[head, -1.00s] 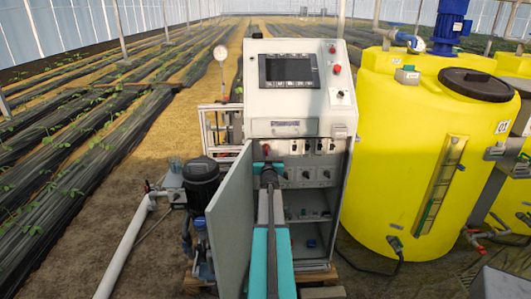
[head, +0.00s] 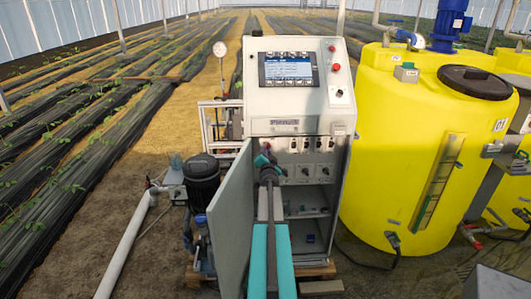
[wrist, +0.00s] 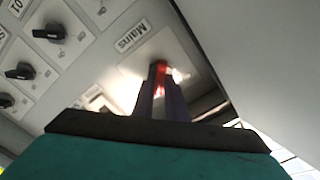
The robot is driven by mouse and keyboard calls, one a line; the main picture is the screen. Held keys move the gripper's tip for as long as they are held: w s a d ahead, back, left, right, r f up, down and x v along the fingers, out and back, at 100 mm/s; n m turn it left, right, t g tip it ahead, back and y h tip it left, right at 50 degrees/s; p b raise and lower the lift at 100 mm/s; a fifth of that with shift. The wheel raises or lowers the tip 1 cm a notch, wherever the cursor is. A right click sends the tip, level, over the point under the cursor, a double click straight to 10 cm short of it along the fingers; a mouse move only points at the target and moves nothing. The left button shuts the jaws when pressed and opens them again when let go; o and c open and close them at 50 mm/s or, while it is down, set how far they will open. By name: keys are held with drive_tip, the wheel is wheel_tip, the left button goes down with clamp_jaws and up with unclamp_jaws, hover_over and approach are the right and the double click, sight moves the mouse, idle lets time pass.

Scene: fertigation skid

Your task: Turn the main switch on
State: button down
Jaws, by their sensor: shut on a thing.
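The main switch has a red handle (wrist: 163,70), beside a label (wrist: 132,36) reading "Mains" in the wrist view. My gripper (wrist: 160,82) is shut on this red handle, with its fingers on both sides of it. In the head view my gripper (head: 265,164) reaches into the open cabinet, at the left end of the switch panel (head: 306,160). The cabinet's screen (head: 289,68) is lit and shows a page of text.
Several black rotary knobs (wrist: 47,33) sit close beside the main switch. The open cabinet door (head: 232,225) stands just left of my arm. A yellow tank (head: 400,150) is on the right, a pump (head: 202,180) on the left.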

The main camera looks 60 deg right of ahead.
drive_tip(key=shift+s+d+r, duration=0.1)
drive_tip(key=shift+r, duration=0.05)
drive_tip(key=c, duration=1.8)
unclamp_jaws()
drive_tip(key=shift+o, duration=0.2)
drive_tip(key=b+v, duration=0.3)
drive_tip(key=v, duration=1)
drive_tip(key=shift+a, duration=0.4)
drive_tip(key=shift+s, duration=0.15)
